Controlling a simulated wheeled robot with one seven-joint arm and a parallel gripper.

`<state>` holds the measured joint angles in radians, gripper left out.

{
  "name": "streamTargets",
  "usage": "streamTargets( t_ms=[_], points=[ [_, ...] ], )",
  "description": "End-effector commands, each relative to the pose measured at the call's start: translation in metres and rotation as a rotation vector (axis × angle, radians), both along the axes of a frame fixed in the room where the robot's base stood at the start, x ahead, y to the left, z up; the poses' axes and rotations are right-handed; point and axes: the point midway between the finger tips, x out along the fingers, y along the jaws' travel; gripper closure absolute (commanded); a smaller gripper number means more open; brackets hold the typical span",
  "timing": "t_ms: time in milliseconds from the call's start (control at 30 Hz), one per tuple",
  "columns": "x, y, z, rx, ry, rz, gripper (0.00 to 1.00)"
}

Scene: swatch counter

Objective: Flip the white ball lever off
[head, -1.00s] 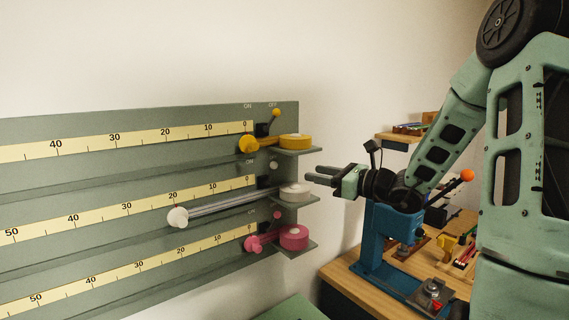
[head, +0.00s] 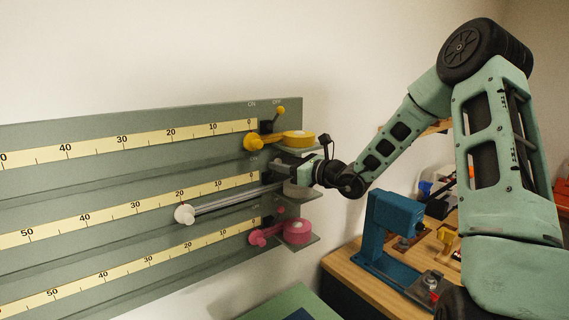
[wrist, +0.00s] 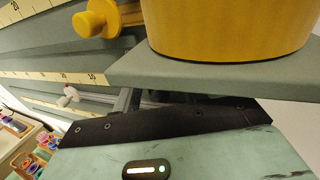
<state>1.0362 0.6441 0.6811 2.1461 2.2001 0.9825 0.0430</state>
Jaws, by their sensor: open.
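The white row (head: 110,212) is the middle one on the green board, with a white knob (head: 184,214) out near 20 and a white roll (head: 295,188) at its right end. The white knob also shows in the wrist view (wrist: 68,95). My gripper (head: 272,166) is open at the right end of this row, in front of the ON/OFF lever spot and just below the yellow roll's shelf. The white ball lever is hidden behind my gripper in the head view, and I cannot make it out in the wrist view. I cannot tell whether the fingers touch it.
The yellow roll (head: 299,138) on its shelf (wrist: 150,68) sits close above my gripper. The yellow ball lever (head: 280,110) is higher up. The pink roll (head: 297,231) is below. A blue press (head: 393,225) stands on the wooden bench at right.

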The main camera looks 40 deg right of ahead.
Motion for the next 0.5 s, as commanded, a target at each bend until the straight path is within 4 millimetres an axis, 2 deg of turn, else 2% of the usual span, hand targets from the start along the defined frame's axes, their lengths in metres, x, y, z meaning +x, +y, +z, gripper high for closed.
streamTargets(
  t_ms=[33, 67, 200, 367, 500],
  points=[
    [-0.0002, -0.0001, -0.0001, 0.0, 0.0, 0.0, 0.58],
    [-0.0002, -0.0001, -0.0001, 0.0, 0.0, 0.0, 0.63],
    [-0.0004, -0.0001, -0.0001, 0.0, 0.0, 0.0, 1.0],
    [-0.0005, -0.001, -0.0013, 0.013, 0.002, -0.001, 1.0],
    [-0.0002, -0.0069, -0.0065, 0.124, 0.006, -0.001, 1.0]
  ],
)
